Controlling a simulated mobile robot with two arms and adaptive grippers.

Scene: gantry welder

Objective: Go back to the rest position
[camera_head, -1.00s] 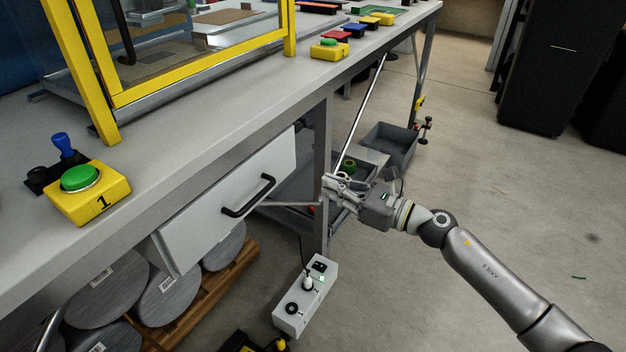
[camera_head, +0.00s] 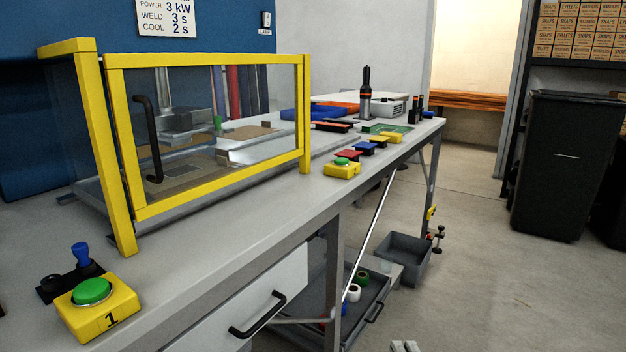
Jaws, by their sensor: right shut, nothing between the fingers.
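Only the grey fingertips of my right gripper (camera_head: 405,346) show, at the bottom edge of the head view, right of the drawer. They are close together with nothing between them, clear of the bench and above the floor. The rest of my right arm is out of view below. My left gripper is not in view.
The workbench (camera_head: 240,222) runs along the left with a yellow-framed welder enclosure (camera_head: 209,210) and a yellow box with green button (camera_head: 98,310). The drawer (camera_head: 240,310) is below. A grey bin (camera_head: 405,259) stands under the bench.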

